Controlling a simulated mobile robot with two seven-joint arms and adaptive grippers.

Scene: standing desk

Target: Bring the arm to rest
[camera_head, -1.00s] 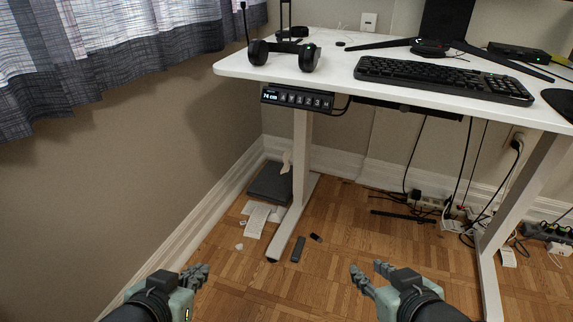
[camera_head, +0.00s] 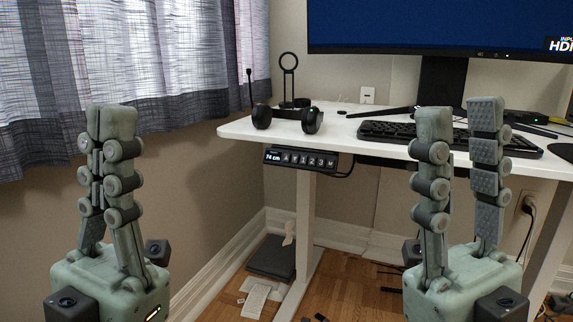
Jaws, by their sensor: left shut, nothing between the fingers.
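My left gripper (camera_head: 111,112) stands upright at the left of the head view, in front of the wall and curtain. Its fingers are together and hold nothing. My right gripper (camera_head: 460,112) stands upright at the right, in front of the desk and keyboard. Its two fingers are spread apart with an empty gap between them. Both grippers are close to the camera and point up. Neither visibly holds anything.
The white standing desk (camera_head: 235,128) carries headphones (camera_head: 311,120), a keyboard (camera_head: 385,131) and a monitor (camera_head: 420,22). A control panel (camera_head: 300,160) showing 74 cm hangs under its front edge. A patterned curtain (camera_head: 150,45) hangs at the left. Papers and small items lie on the floor.

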